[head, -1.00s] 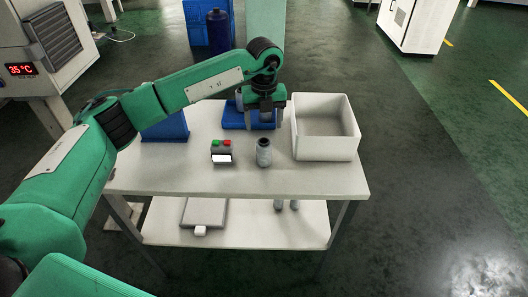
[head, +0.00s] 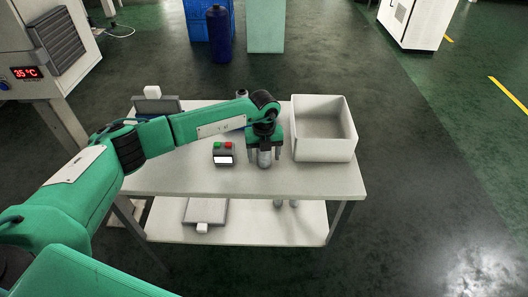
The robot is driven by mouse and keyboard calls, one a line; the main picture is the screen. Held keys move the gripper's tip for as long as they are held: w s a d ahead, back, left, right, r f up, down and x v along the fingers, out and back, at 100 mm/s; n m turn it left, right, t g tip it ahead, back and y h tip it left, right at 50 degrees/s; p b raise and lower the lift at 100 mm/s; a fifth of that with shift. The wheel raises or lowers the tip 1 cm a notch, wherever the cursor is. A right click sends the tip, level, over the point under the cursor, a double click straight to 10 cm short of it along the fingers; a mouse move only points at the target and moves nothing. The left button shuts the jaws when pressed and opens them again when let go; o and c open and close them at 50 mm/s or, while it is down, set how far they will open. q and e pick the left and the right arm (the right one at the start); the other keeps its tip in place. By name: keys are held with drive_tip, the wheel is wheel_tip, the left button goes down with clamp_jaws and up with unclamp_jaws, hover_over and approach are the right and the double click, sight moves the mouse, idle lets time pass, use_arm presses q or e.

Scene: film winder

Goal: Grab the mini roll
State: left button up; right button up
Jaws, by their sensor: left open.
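The small grey roll (head: 264,160) stands upright on the white table top (head: 310,178), near its front edge. My left gripper (head: 264,154) is above it, pointing down and open, with one finger on each side of the roll. The upper part of the roll is hidden by the gripper. Whether the fingers touch it cannot be told. My right gripper is not in view.
A small box with green and red buttons (head: 223,153) stands just left of the roll. A white open bin (head: 325,150) stands close on the right. A dark box (head: 155,106) is at the back left, partly behind my arm. The lower shelf (head: 245,232) holds more items.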

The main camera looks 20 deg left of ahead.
use_arm(q)
drive_tip(key=shift+c, duration=0.2)
drive_tip(key=c, duration=1.1)
